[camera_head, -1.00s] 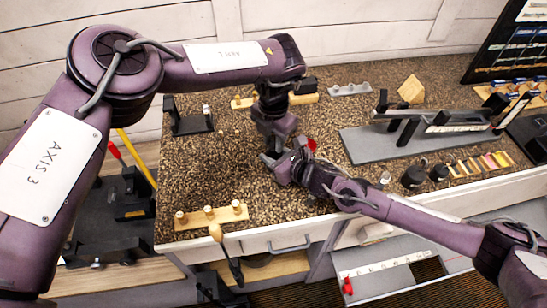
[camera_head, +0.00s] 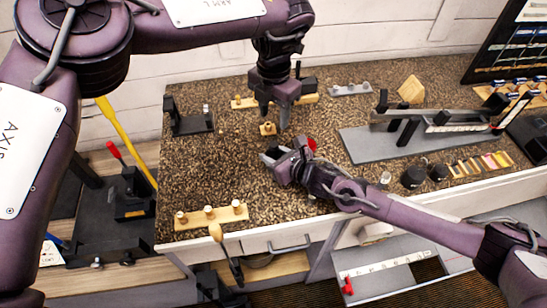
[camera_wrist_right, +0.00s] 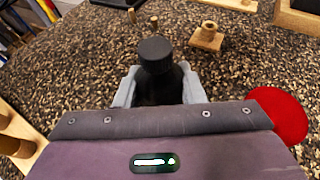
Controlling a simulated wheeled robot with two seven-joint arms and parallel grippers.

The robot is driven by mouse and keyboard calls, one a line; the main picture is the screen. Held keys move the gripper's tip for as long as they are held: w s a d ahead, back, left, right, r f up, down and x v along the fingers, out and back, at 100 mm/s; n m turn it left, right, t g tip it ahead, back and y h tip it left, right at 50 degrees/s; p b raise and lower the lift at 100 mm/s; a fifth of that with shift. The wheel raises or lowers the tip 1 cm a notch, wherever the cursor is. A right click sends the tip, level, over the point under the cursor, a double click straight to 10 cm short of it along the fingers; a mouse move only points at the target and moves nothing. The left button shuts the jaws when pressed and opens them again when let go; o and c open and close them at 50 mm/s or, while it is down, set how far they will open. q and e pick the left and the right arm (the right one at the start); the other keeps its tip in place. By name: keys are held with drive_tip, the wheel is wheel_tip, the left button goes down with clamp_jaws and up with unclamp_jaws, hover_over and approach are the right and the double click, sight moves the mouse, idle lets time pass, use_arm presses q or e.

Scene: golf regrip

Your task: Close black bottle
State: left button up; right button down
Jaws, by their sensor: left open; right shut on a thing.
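The black bottle (camera_wrist_right: 160,88) stands upright between the fingers of my right gripper (camera_wrist_right: 157,90) in the right wrist view. A wide black cap (camera_wrist_right: 155,53) sits on its top and looks level; I cannot tell how tight it is. In the head view my right gripper (camera_head: 273,157) is low over the speckled bench top, shut on the bottle, which is hard to make out there. My left gripper (camera_head: 274,115) points down, open and empty, behind and above the right one, apart from the bottle.
A small wooden block (camera_head: 267,129) stands under my left gripper. A red round thing (camera_head: 311,144) is beside my right gripper. A pegged wooden strip (camera_head: 211,216) lies at the front left; a grey fixture (camera_head: 380,145) stands to the right. The bench's left middle is mostly clear.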

use_arm(q)
wheel_tip(320, 180, up, 2)
drive_tip(key=shift+r, duration=0.15)
use_arm(e)
drive_tip(key=c, duration=0.9)
unclamp_jaws()
drive_tip(key=shift+o, duration=0.2)
drive_tip(key=shift+d, duration=0.1)
drive_tip(key=shift+s+d+r+b, duration=0.15)
drive_tip(key=shift+s+d+b, duration=0.15)
drive_tip(key=shift+s+d, duration=0.15)
drive_tip(key=b+v, duration=0.1)
drive_tip(key=v, duration=0.4)
use_arm(q)
drive_tip(key=shift+f+b, duration=0.4)
drive_tip(key=shift+f, duration=0.8)
use_arm(e)
drive_tip(key=shift+s+d+r, duration=0.4)
drive_tip(key=shift+s, duration=0.1)
